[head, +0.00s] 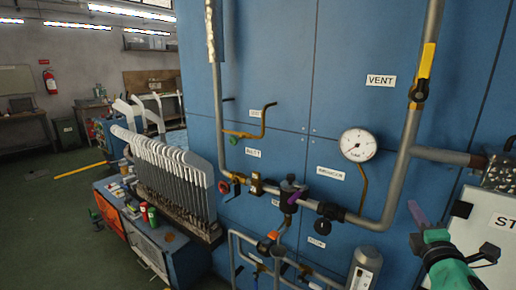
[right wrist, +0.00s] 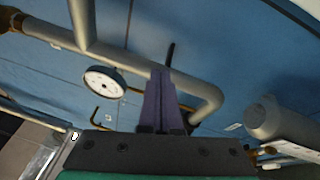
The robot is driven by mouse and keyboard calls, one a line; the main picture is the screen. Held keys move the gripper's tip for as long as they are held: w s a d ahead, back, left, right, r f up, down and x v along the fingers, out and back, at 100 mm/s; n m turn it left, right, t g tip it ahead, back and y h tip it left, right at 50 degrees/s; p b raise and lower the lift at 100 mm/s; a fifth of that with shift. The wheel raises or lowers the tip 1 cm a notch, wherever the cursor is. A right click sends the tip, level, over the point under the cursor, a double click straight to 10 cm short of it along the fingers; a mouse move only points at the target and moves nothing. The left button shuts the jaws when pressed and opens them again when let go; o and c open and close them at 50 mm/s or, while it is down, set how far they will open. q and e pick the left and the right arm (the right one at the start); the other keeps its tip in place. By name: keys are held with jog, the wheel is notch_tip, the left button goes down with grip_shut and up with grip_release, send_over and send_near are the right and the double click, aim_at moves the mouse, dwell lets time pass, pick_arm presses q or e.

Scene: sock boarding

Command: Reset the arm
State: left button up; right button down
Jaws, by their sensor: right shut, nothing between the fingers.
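My right gripper (head: 413,207) is at the lower right of the head view, with purple fingers, a black body and a green wrist. Its fingers are together with nothing between them, and they point up and left toward the blue panel. In the right wrist view the shut purple fingers (right wrist: 160,74) stand up in the middle, in front of the grey pipe. My right arm hangs clear of the pipes in the head view. My left gripper is in neither view.
A white box (head: 475,225) is close to my right gripper. A rack of white boards (head: 170,175) stands left; green floor (head: 40,220) is open beyond.

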jog(key=s+a+f+m+g+y, duration=0.1)
jog(key=s+a+f+m+g, duration=0.3)
jog(key=f, duration=0.6)
jog(key=s+a+f+m+g, duration=0.1)
jog(key=s+f+m+g, duration=0.4)
jog(key=f, duration=0.5)
jog(key=s+a+f+m+g+y, duration=0.2)
jog(key=s+a+f+m+g, duration=0.1)
jog(key=s+a+f, duration=0.3)
jog(key=s+a+f+m+g+y, duration=0.25)
jog(key=s+a+m, duration=0.2)
jog(key=s, duration=0.35)
jog(key=s+f+g, duration=0.1)
jog(key=s+f, duration=0.1)
jog(key=f, duration=1.1)
jog(key=s+f, duration=0.2)
jog(key=f, duration=1.1)
jog(key=s+d+f+g, duration=0.1)
jog(key=s+d+f, duration=0.1)
jog(key=s+f, duration=1)
jog(key=s+n, duration=0.1)
jog(key=s, duration=0.2)
jog(key=shift+s+d+f, duration=0.15)
jog(key=shift+f, duration=0.15)
